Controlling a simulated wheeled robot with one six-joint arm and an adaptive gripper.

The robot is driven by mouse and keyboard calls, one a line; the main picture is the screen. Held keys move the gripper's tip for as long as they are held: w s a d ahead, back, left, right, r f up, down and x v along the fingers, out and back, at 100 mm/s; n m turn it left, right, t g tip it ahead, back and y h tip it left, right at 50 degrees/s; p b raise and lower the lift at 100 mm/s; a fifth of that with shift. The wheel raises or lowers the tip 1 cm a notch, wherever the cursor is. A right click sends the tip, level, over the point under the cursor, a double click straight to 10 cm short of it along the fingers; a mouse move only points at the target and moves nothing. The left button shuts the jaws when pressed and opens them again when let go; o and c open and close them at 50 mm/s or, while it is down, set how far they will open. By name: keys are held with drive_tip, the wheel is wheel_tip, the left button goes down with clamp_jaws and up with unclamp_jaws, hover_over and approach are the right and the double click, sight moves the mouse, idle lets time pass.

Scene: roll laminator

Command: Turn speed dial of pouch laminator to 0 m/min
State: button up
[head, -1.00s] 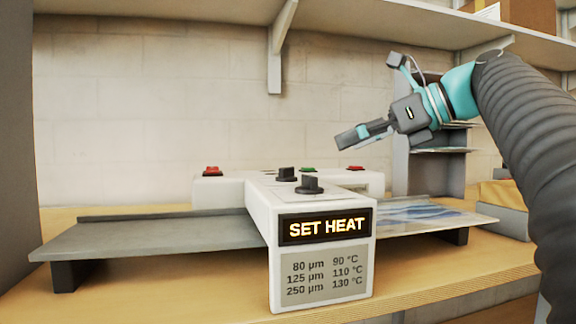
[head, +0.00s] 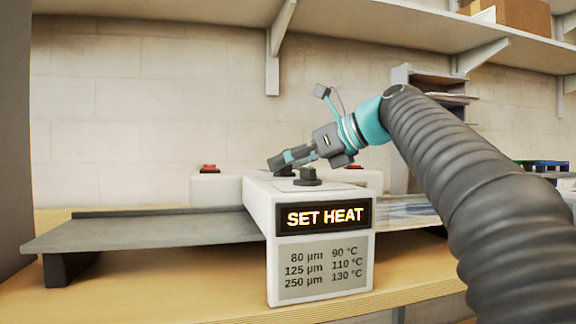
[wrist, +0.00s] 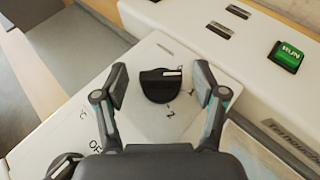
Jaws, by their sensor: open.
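The pouch laminator (head: 255,205) is a white unit with a lit "SET HEAT" display. Two black dials stand on its top. In the wrist view the dial with small numbers beside it, the speed dial (wrist: 161,86), sits between my two fingertips, with a white mark at its upper right edge; I see a 1 and a 2 near it. My gripper (wrist: 160,82) is open around it, with a gap visible on both sides. In the head view my gripper (head: 283,163) hides most of that dial. The nearer dial (head: 308,177) also shows, beside "OFF" and "°C", in the wrist view (wrist: 65,166).
A green RUN button (wrist: 288,56) lies on the rear section at the right. A red button (head: 209,169) is at the rear left. A grey feed tray (head: 140,229) extends to the left. A wall shelf (head: 400,25) hangs above.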

drive_tip(key=shift+w+a, duration=0.1)
drive_tip(key=shift+c, duration=0.3)
drive_tip(key=c, duration=1.1)
drive_tip(key=shift+p, duration=0.4)
drive_tip(key=shift+r+n+g+y+p, duration=0.3)
drive_tip(key=shift+n+g+p, duration=0.25)
drive_tip(key=shift+p, duration=0.55)
drive_tip(key=n+g+p, duration=0.1)
drive_tip(key=p, duration=0.1)
drive_tip(key=shift+w+g+y+p, duration=0.15)
drive_tip(key=shift+g+y+p, duration=0.1)
drive_tip(key=shift+y+p, duration=0.1)
drive_tip(key=n+g, duration=0.1)
drive_tip(key=n+g+p, duration=0.1)
drive_tip(key=shift+w+f+n+g+y, duration=0.1)
drive_tip(key=shift+f+n+g+y, duration=0.15)
drive_tip(key=shift+f+g, duration=0.1)
drive_tip(key=shift+n+g, duration=1.4)
drive_tip(key=shift+g, duration=0.15)
